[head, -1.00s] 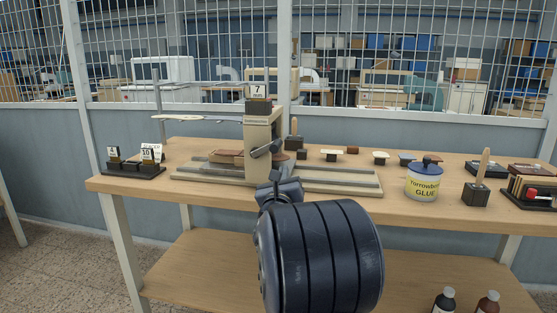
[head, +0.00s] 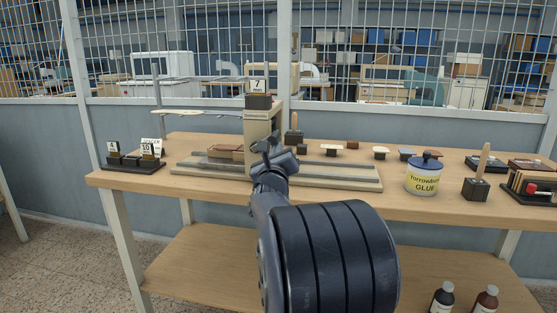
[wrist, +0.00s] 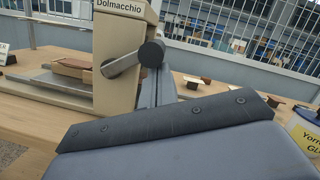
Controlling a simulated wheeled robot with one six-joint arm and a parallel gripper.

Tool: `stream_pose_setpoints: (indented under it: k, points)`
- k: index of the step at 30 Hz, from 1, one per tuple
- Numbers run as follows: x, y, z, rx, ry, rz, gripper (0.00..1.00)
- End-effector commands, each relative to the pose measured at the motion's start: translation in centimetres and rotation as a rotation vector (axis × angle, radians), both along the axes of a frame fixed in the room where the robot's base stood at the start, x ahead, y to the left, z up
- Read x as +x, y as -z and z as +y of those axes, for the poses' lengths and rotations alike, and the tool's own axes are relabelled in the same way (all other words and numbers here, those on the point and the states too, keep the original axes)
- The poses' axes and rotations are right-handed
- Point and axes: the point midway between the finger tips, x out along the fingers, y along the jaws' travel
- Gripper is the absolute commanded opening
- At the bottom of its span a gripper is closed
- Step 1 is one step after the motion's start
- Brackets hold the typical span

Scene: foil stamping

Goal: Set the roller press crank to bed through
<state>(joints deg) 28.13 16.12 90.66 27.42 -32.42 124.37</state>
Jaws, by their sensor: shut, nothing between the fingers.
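The roller press is a beige upright (head: 256,118) on a long flat base (head: 340,178). A card reading 7 stands on top. In the wrist view its frame (wrist: 75,24) bears the name Dolmacchio. The crank shows there as a short grey arm (wrist: 122,66) slanting up to the right, with a dark round knob (wrist: 152,53) at its end. A brown board lies on the bed (head: 228,149) left of the upright. My gripper (head: 272,152) is shut and empty, in front of the upright by the crank, partly hiding it. I cannot tell whether they touch.
A glue jar (head: 422,174), a block with an upright wooden handle (head: 477,180) and a rack (head: 535,184) stand to the right. Number cards in a holder (head: 133,160) stand at the left. Small stamps sit behind the base. Two bottles are on the lower shelf.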

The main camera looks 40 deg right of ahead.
Motion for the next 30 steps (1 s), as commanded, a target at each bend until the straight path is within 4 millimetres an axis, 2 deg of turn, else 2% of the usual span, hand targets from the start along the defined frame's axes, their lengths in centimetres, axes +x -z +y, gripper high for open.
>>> stream_pose_setpoints:
  k: [6, 12, 23, 30]
  points:
    - [0.4, -1.6, 0.4, -0.112, 0.0, 0.122, 0.0]
    - [0.5, -1.9, 0.5, -0.148, 0.0, 0.166, 0.0]
    - [0.5, -1.8, 0.5, -0.147, 0.0, 0.165, 0.0]
    - [0.6, -0.2, 0.6, -0.147, -0.002, 0.166, 0.0]
